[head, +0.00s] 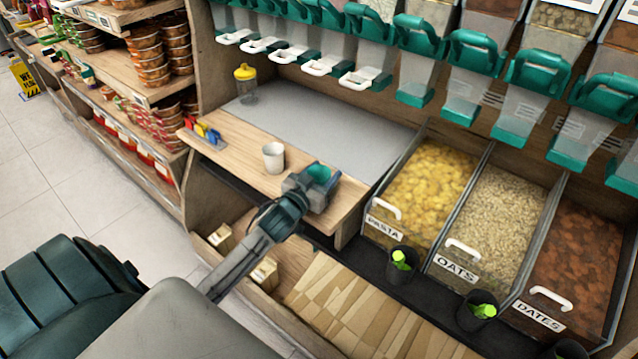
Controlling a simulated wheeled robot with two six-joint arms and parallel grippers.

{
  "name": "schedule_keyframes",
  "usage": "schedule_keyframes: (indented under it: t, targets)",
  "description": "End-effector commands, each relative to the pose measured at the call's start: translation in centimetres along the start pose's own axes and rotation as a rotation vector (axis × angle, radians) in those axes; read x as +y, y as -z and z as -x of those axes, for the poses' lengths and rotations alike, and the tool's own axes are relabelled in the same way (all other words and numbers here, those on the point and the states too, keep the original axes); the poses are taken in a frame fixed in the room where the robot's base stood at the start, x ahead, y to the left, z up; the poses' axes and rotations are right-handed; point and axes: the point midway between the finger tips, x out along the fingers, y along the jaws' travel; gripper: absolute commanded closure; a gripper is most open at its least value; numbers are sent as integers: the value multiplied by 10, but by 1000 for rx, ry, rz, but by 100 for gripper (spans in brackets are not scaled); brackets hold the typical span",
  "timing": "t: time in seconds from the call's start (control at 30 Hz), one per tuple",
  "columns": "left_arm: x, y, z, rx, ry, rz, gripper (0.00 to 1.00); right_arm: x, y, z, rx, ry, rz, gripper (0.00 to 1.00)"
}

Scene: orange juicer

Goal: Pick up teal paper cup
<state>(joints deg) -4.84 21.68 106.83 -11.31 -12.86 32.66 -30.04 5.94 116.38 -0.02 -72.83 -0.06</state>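The teal paper cup (320,173) shows as a small teal patch at the right end of the wooden counter, mostly hidden by my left gripper. My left gripper (317,182) reaches in from the lower left and is at the cup, with its fingers overlapping it in the head view. I cannot tell whether the fingers are closed on the cup or only around it, or whether the cup touches the counter. My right gripper is not in view.
A white cup (273,157) stands to the left on the wooden counter (235,148). A yellow-lidded jar (246,85) and colourful clips (203,133) are farther left. Bins of pasta (440,180), oats (497,215) and dates (580,260) are to the right, with dispensers (470,70) above.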

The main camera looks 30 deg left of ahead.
Motion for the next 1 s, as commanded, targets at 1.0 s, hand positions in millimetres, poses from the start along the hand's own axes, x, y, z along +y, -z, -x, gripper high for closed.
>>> schedule_keyframes:
  t: [1.0]
  targets:
    - [-2, 35, 38, -3, -2, -8, 70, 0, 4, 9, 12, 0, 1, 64]
